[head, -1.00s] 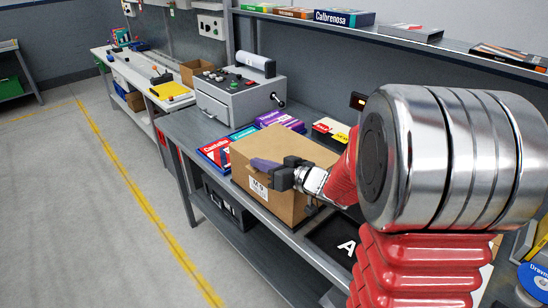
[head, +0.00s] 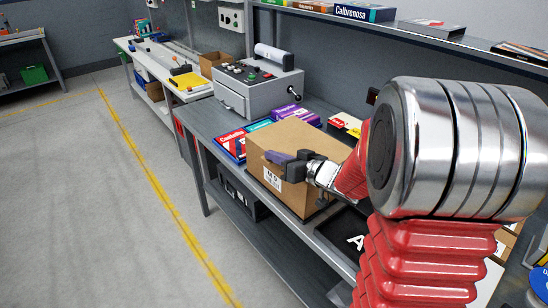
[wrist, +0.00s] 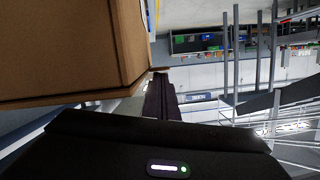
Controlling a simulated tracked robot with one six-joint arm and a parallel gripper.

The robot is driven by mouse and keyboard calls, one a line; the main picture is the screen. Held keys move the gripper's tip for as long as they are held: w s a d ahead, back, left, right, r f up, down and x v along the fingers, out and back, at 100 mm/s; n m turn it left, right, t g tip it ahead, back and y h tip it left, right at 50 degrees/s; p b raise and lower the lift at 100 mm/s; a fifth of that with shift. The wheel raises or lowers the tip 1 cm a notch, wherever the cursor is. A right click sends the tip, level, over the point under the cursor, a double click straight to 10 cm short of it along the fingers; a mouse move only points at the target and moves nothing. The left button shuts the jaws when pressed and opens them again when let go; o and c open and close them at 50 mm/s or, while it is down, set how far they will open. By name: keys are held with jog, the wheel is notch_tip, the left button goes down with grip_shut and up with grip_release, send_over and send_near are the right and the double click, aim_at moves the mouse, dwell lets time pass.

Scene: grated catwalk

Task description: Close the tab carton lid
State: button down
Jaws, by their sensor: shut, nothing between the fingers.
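The brown tab carton (head: 325,136) stands on the grey workbench in the head view, with a white label on its front. Its top looks flat and down; whether the tab is tucked in cannot be told. My gripper (head: 274,156) is in front of the carton's front face, near the upper edge, with its fingers shut and empty. It hides part of that face. In the wrist view the carton (wrist: 70,50) fills the upper left, and the dark fingers (wrist: 160,97) are just beside its lower corner. Whether they touch it cannot be told.
Colourful boxes (head: 230,146) lie behind the carton, by a grey control box (head: 258,88). A black tray (head: 345,232) lies to its right. A shelf (head: 400,35) runs above the bench. The floor (head: 80,220) at left is clear.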

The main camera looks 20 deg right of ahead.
jog(key=s+d+r, duration=0.2)
jog(key=s+r, duration=0.3)
jog(key=s, duration=0.4)
jog(key=shift+d+r, duration=0.2)
jog(key=shift+r, duration=0.2)
jog(key=s+a+f+m+g, duration=0.6)
jog(key=s+a+f+g, duration=0.25)
jog(key=s, duration=0.45)
jog(key=s+a+r+n+h, duration=0.4)
jog(key=s+r+h, duration=0.1)
jog(key=s+r, duration=0.1)
jog(key=shift+s+a+n, duration=0.15)
jog(key=shift+s+n, duration=0.25)
jog(key=shift+s, duration=0.25)
